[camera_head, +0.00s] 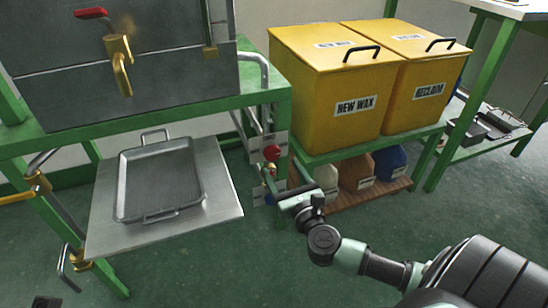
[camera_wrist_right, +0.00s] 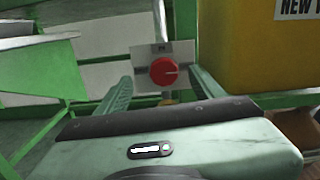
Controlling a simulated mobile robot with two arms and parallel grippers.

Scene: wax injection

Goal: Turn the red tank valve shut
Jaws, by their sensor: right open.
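A round red valve knob (camera_head: 272,152) sits on a pale plate at the right front leg of the green tank stand. In the right wrist view the red knob (camera_wrist_right: 163,71) faces me, with a brass stem below it. My right gripper (camera_head: 270,181) is just below and in front of this knob. In the wrist view its two fingers stand apart on either side of the knob, with gaps and no visible contact. A second red handle (camera_head: 91,13) tops the brass spout on the grey tank (camera_head: 170,60).
A grey tray (camera_head: 128,185) lies on a metal shelf (camera_head: 105,236) left of the knob. Yellow NEW WAX (camera_head: 320,110) and RECLAIM (camera_head: 410,110) bins stand on a green rack at right. Pipes and green legs surround the knob. The floor in front is clear.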

